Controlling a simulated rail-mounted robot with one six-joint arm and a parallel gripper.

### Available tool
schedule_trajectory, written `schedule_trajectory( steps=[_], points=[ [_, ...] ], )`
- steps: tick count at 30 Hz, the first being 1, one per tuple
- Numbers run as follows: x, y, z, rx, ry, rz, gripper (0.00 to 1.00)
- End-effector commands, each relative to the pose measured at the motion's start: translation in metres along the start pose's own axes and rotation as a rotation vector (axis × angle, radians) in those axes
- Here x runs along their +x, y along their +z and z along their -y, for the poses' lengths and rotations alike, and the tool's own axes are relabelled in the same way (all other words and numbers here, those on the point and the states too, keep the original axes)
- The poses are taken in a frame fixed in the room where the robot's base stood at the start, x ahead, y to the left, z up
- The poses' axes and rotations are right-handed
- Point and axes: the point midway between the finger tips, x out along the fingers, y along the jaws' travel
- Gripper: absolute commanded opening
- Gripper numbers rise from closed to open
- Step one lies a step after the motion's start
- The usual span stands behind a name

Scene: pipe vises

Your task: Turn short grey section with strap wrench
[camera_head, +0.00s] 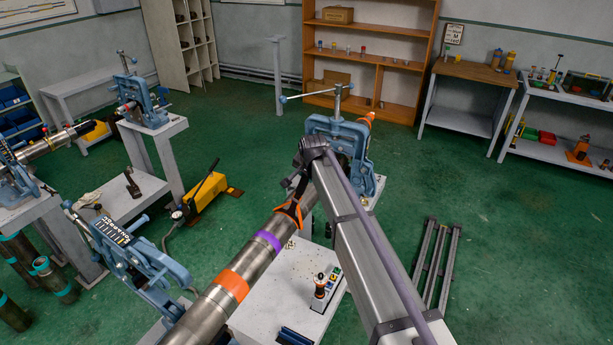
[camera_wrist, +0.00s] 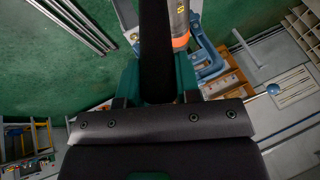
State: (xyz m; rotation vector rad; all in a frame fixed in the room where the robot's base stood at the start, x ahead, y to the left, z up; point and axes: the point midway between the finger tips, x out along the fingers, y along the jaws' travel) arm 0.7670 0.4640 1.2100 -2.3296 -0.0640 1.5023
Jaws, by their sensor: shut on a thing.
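A long grey pipe (camera_head: 210,312) with orange and purple bands runs from the lower left toward the blue far vise (camera_head: 338,135). The orange and black strap wrench (camera_head: 290,211) sits around the pipe between the purple band and the far vise. My gripper (camera_head: 302,178) is beside the pipe near that vise, partly hidden by my wrist. In the wrist view my gripper (camera_wrist: 155,80) is shut on the wrench's black handle (camera_wrist: 153,40). A grey pipe piece with an orange band (camera_wrist: 180,25) shows behind it at a blue vise. I cannot tell where the short section begins.
A near blue vise (camera_head: 130,255) stands left of the pipe. A white table (camera_head: 285,318) with a small control box (camera_head: 325,287) lies below. A yellow hand pump (camera_head: 203,192) is on the floor left, a grey rail frame (camera_head: 437,262) right. Open green floor extends right.

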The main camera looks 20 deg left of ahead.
Motion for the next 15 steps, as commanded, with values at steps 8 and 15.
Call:
schedule_trajectory(
  steps=[8,15],
  points=[
    [-0.001,-0.0015,0.0044,-0.01,-0.057,0.012,0.0],
    [-0.0008,-0.0013,0.0045,-0.01,-0.056,0.011,0.0]
  ],
)
